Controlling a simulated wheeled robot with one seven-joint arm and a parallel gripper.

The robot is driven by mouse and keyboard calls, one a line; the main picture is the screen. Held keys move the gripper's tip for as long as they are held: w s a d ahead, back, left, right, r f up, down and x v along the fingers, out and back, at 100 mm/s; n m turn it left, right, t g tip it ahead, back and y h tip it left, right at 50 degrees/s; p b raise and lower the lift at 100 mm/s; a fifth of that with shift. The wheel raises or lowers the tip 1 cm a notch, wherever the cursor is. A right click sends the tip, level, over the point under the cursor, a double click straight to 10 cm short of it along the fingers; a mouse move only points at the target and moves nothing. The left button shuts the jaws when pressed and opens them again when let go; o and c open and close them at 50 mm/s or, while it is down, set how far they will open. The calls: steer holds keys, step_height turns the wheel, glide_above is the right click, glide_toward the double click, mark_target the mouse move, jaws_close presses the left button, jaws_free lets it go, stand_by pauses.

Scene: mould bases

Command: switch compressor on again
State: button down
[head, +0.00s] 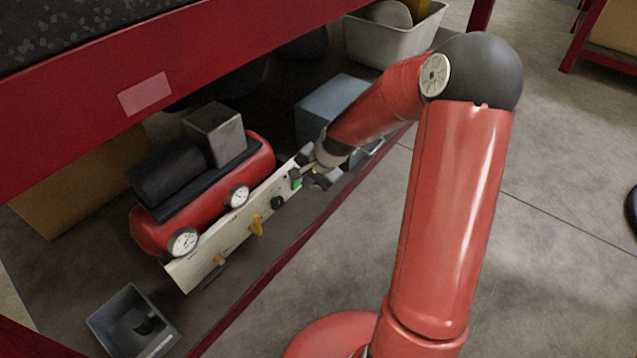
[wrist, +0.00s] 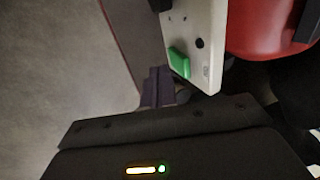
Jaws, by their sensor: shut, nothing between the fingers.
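The compressor has a red tank (head: 262,160) with a dark motor block on top. It lies on the low shelf, with a pale control panel (head: 232,238) along its front. The green switch (head: 296,180) is at the panel's right end, close to my gripper (head: 318,181). In the wrist view the green switch (wrist: 179,63) sticks out from the white panel (wrist: 205,35). My gripper's closed fingers (wrist: 157,87) are empty and just below and left of it. I cannot tell whether they touch it.
The panel also carries a yellow valve handle (head: 256,225) and a black knob (head: 278,202); two gauges sit behind it. A red shelf beam (head: 190,75) runs above. A blue-grey box (head: 325,100), a pale bin (head: 390,40) and a dark open box (head: 125,315) stand nearby.

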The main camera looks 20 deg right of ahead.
steer(key=shift+w+a+r, duration=0.15)
steer(key=shift+w+a, duration=0.3)
steer(key=shift+w, duration=0.25)
steer(key=shift+a, duration=0.1)
steer(key=shift+w+a+r+g+h+p, duration=0.1)
steer(key=shift+w+a+g+h+p, duration=0.2)
steer(key=shift+w+g+p, duration=0.15)
steer(key=shift+r, duration=0.15)
steer(key=shift+r+p, duration=0.6)
steer(key=shift+r, duration=0.1)
steer(key=shift+s+d, duration=0.1)
steer(key=shift+d, duration=0.05)
